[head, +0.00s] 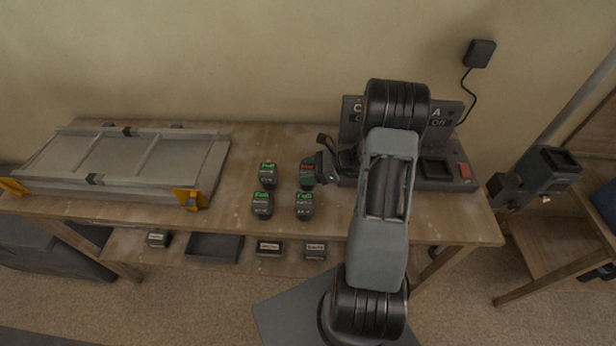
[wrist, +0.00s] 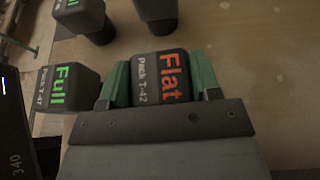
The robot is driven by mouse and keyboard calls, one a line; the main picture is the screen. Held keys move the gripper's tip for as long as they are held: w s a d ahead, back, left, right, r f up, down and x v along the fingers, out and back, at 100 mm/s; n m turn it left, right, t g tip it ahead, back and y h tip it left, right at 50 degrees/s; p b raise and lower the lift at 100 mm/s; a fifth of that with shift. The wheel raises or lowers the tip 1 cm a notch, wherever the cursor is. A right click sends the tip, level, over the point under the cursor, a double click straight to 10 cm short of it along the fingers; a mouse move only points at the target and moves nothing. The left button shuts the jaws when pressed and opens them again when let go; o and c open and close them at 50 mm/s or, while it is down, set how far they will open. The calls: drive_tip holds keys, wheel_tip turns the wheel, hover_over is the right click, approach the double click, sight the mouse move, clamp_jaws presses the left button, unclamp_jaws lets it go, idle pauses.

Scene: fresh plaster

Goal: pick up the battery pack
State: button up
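The battery pack with a red "Flat" label (wrist: 160,78), marked Pack T-42, is between my gripper's (wrist: 160,84) two green fingers in the wrist view. The fingers appear to touch both its sides, with no clear gap. In the head view the flat pack (head: 307,174) is at the table's middle, with my gripper (head: 312,170) at its right side. Whether its base rests on the table is hidden. Green-labelled "Full" packs stand nearby: one behind left (head: 268,174), one front left (head: 262,205) and one directly in front (head: 304,205), marked T-47 in the wrist view (wrist: 66,88).
A charger station (head: 436,172) with a red button stands at the table's right, partly behind my arm. A large grey framed panel (head: 130,160) with yellow clamps fills the left. A lower shelf holds a dark tray (head: 215,247) and small labelled blocks.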

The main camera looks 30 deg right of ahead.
drive_tip(key=c, duration=0.6)
